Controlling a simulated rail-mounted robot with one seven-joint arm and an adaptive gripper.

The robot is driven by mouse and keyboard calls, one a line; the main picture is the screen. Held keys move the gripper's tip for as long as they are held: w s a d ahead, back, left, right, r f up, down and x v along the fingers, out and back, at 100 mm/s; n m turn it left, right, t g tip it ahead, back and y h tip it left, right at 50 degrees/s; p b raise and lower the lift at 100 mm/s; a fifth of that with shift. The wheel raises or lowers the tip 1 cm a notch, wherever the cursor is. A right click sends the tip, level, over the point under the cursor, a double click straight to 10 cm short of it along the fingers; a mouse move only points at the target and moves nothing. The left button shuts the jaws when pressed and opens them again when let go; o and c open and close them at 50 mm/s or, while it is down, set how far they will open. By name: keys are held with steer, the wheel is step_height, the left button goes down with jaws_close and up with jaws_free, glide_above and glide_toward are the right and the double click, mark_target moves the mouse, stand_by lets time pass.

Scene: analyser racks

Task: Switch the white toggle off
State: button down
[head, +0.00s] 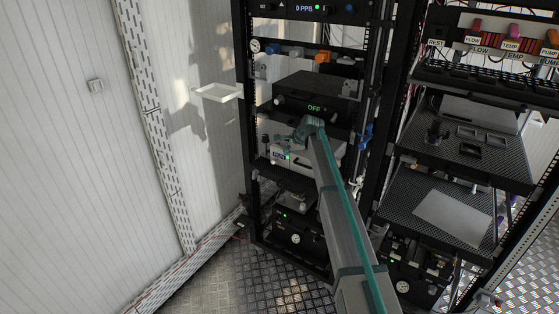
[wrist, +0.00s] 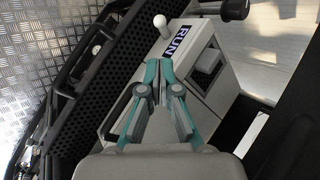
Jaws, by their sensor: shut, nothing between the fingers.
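The white toggle (wrist: 160,20) is a short lever with a round white knob. In the wrist view it stands out from the front of a white instrument box (wrist: 200,85), beside a dark blue RUN label (wrist: 182,40). My gripper (wrist: 160,68) is shut and empty, its teal fingertips together below the knob in the picture and apart from it. How far apart they are in depth I cannot tell. In the head view my gripper (head: 300,142) is in front of the white box (head: 325,155) and hides part of its face. The toggle is too small to make out there.
A black unit (head: 318,88) with a green OFF display sits above the white box. Black rack posts (head: 246,100) stand at both sides. A perforated black panel (wrist: 110,65) lies close left of my gripper in the wrist view. Open floor (head: 255,285) lies in front.

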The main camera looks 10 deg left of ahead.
mark_target(276, 162)
steer(key=shift+f, duration=0.1)
steer(key=p+x, duration=0.1)
steer(key=x, duration=0.9)
steer(key=shift+w+p, duration=0.1)
steer(key=shift+p, duration=0.3)
steer(key=shift+d, duration=0.1)
